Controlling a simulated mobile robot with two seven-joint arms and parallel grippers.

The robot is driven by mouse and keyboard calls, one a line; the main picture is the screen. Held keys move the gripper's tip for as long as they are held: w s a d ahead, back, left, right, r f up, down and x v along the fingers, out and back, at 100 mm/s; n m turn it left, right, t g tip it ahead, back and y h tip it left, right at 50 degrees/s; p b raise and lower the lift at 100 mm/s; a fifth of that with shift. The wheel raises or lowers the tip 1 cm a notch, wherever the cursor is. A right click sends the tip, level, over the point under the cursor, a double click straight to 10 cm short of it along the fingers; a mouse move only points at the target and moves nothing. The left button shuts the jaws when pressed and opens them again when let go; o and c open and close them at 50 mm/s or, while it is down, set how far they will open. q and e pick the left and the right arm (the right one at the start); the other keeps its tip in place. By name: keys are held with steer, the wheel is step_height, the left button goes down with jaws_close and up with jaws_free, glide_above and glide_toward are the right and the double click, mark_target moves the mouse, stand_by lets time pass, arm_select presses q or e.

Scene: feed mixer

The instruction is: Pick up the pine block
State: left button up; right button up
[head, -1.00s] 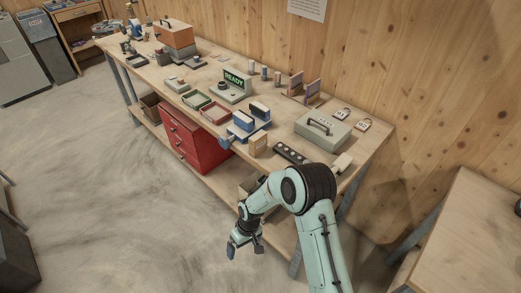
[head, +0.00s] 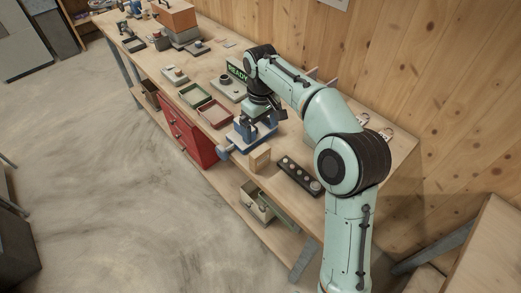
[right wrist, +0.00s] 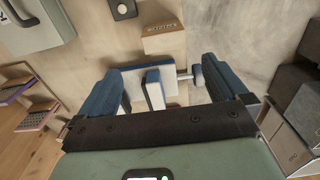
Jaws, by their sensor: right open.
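The pine block (head: 260,158) is a small light wooden block standing on the workbench, just in front of the blue vise (head: 243,138). In the right wrist view the block (right wrist: 164,40) shows beyond the fingers, with dark lettering on its edge. My right gripper (head: 264,118) is over the vise, pointing down, apart from the block. In the right wrist view its two blue fingers (right wrist: 163,88) are spread wide, with the vise (right wrist: 153,88) below and between them and nothing held. My left gripper is not in view.
A black strip with round knobs (head: 299,175) lies right of the block. Green (head: 197,96) and red (head: 214,114) trays and a READY display (head: 237,71) stand farther back. A grey box with a handle (right wrist: 38,22) shows in the wrist view. Red drawers (head: 188,132) stand below.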

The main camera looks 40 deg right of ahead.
mark_target(260, 150)
steer(key=f, duration=0.2)
steer(key=f+b, duration=0.1)
steer(key=f, duration=0.4)
steer(key=shift+s+a+f, duration=0.1)
steer(key=shift+s+a, duration=0.05)
steer(key=shift+s, duration=0.15)
steer(key=shift+w+f, duration=0.1)
steer(key=shift+f, duration=0.15)
step_height(260, 150, down, 5)
steer(key=shift+a+f+b, duration=0.1)
steer(key=shift+a+b, duration=0.05)
steer(key=shift+b, duration=0.35)
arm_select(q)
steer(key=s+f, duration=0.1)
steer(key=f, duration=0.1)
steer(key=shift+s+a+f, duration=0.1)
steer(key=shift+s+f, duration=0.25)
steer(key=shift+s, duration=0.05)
arm_select(e)
steer(key=c, duration=1)
